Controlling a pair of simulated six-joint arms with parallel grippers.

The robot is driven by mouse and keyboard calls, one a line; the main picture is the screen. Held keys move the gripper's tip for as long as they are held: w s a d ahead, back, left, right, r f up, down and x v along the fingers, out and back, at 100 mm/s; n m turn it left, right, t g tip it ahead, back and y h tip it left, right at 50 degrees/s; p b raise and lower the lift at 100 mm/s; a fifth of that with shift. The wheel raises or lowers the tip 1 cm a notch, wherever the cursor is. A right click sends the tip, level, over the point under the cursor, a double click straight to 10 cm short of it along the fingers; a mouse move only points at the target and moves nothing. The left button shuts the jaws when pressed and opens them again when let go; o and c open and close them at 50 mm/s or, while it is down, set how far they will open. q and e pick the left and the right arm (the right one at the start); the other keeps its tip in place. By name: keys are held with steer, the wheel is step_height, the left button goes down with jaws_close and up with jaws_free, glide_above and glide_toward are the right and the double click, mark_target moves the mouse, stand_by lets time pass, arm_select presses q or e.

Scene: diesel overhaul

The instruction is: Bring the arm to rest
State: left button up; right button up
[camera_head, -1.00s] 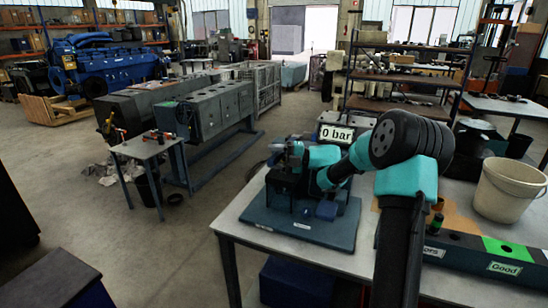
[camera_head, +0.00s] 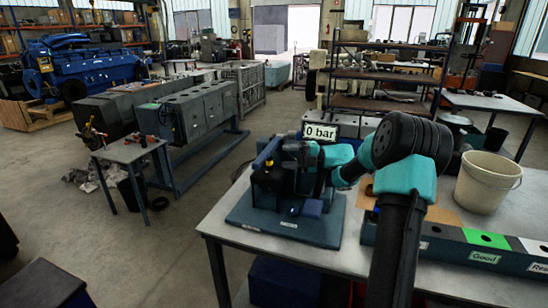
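My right arm (camera_head: 400,165), teal and black, rises from the bottom right and bends left towards a dark test stand (camera_head: 262,182) on the workbench. Its wrist is beside the stand's right side. My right gripper (camera_head: 318,178) is small and dark against the stand; its fingers cannot be made out, nor whether it touches the stand or holds anything. My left arm and gripper are not in view.
The stand's blue base plate (camera_head: 265,222) lies on the grey workbench (camera_head: 222,222). A "0 bar" display (camera_head: 320,132) is behind it. A cream bucket (camera_head: 486,183) and a sorting block marked "Good" (camera_head: 487,240) are to the right. Open floor lies left.

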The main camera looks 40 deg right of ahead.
steer(key=shift+v, duration=1)
